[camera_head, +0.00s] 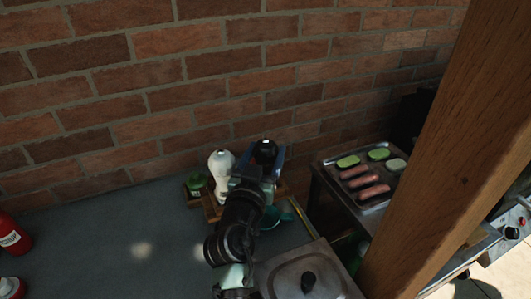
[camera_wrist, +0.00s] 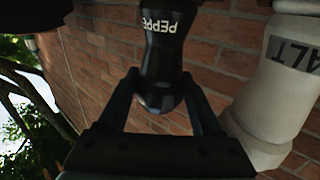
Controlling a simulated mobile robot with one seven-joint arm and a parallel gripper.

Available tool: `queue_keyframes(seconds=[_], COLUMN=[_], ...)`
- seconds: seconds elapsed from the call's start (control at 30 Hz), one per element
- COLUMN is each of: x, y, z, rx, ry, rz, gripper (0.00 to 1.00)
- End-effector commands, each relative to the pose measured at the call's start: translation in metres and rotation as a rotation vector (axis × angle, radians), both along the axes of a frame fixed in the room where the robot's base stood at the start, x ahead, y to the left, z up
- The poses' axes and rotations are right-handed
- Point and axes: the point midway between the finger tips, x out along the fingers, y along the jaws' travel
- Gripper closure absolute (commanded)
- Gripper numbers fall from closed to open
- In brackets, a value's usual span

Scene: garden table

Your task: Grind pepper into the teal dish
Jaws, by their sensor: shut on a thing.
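A black pepper mill (camera_wrist: 163,50), marked with white letters, stands between the fingers of my gripper (camera_wrist: 160,80) in the wrist view. My gripper is shut on it. In the head view the black top of the pepper mill (camera_head: 265,150) shows above my gripper, and my arm hides its lower part. A teal dish (camera_head: 271,217) shows partly behind my arm, just below and right of my gripper. I cannot tell whether the mill is clear of the wooden rack.
A white salt mill (camera_head: 221,164) stands close left of my gripper, beside a green-lidded jar (camera_head: 196,184) on a wooden rack (camera_head: 212,208). A brick wall (camera_head: 150,100) is behind. A grill tray (camera_head: 370,195) and wooden post (camera_head: 450,150) are right.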

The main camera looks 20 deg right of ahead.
Motion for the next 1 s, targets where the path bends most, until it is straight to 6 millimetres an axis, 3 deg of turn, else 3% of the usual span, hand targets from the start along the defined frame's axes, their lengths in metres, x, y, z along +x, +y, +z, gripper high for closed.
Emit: queue_keyframes(seconds=[0.43, 0.47, 0.6, 1.0], x=[0.0, 0.0, 0.0, 0.0003], y=[-0.0001, -0.0001, -0.0001, 0.0005], z=[0.0013, 0.0014, 0.001, 0.0], rx=[-0.001, -0.001, -0.001, 0.0], ry=[-0.003, -0.003, -0.002, 0.0], rz=[0.0, 0.0, 0.0, 0.001], gripper=[0.89, 0.3, 0.05, 0.03])
